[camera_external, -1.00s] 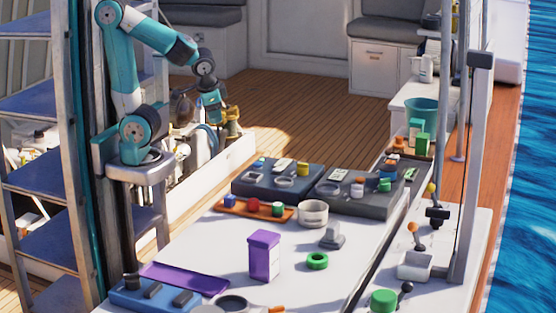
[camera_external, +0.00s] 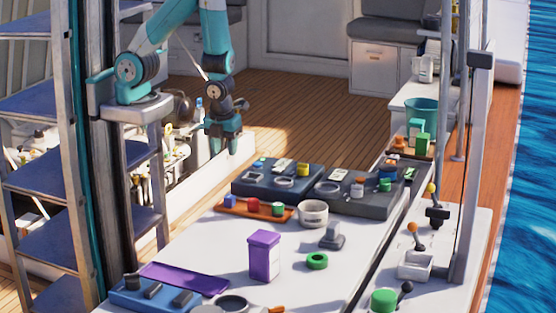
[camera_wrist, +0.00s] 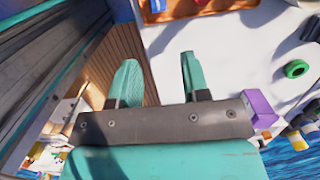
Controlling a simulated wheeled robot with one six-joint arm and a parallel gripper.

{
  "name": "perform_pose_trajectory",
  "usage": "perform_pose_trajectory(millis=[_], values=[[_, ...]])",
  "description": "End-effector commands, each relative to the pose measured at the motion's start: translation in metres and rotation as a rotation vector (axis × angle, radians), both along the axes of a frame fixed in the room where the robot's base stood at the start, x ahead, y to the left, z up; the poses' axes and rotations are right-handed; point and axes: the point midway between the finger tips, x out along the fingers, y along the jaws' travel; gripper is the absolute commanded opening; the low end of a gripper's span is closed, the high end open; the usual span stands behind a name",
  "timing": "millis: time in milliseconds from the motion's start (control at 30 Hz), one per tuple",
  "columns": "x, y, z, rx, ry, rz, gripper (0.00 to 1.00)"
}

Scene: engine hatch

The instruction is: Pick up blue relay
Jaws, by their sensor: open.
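A small blue block (camera_external: 229,201), likely the blue relay, sits at the left end of an orange tray (camera_external: 262,214) on the white table. A red piece (camera_external: 253,205) and a green piece (camera_external: 278,209) are beside it on the tray. My gripper (camera_external: 223,149) hangs in the air above and behind the tray's left end, pointing down, clear of everything. In the wrist view my gripper (camera_wrist: 157,60) is open with nothing between its fingers. The orange tray (camera_wrist: 205,8) shows at the top edge there, with a blue piece (camera_wrist: 157,5) partly cut off.
Two dark trays (camera_external: 300,173) with small parts stand behind the orange tray. A white cup (camera_external: 313,213), a purple box (camera_external: 264,256) and a green ring (camera_external: 317,261) stand on the white table. A purple tray (camera_external: 185,279) lies at the front left. A blue shelf rack is at far left.

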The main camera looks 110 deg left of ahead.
Motion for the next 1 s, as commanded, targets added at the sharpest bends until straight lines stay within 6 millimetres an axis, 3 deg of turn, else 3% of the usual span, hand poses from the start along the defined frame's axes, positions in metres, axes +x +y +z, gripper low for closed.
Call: perform_pose_trajectory(millis=[33, 400, 700, 1000], values=[[0.000, 0.001, -0.014, 0.000, 0.000, 0.001, 0.43], [-0.001, 0.010, -0.077, 0.001, 0.006, 0.006, 0.43], [-0.001, 0.014, -0.111, 0.002, 0.003, 0.005, 0.43], [-0.002, 0.019, -0.127, 0.001, 0.005, 0.008, 0.43]])
